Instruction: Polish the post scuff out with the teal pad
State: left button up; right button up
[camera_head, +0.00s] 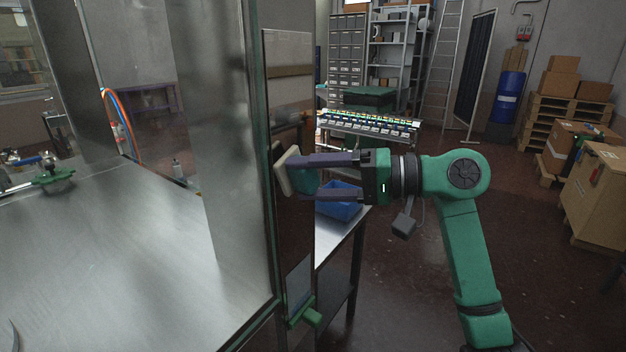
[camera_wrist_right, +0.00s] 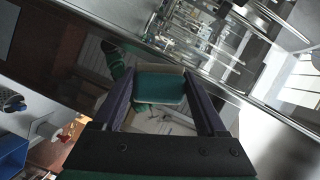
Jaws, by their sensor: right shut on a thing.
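My right gripper (camera_head: 303,180) comes in from the right and is shut on the teal pad (camera_head: 306,182), which has a pale cream face. In the head view the cream face is turned left, against or very close to the dark glossy post (camera_head: 295,235); I cannot tell whether it touches. In the right wrist view the teal back of the pad (camera_wrist_right: 160,87) sits between the two dark fingers, with the cream edge around it. No scuff can be made out; the pad and fingers cover part of the post. My left gripper is not in view.
A bare metal table (camera_head: 110,250) lies left of the post. A blue bin (camera_head: 340,207) stands on a bench behind my right gripper.

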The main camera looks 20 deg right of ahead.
jog(key=shift+w+a, duration=0.4)
jog(key=shift+w, duration=0.1)
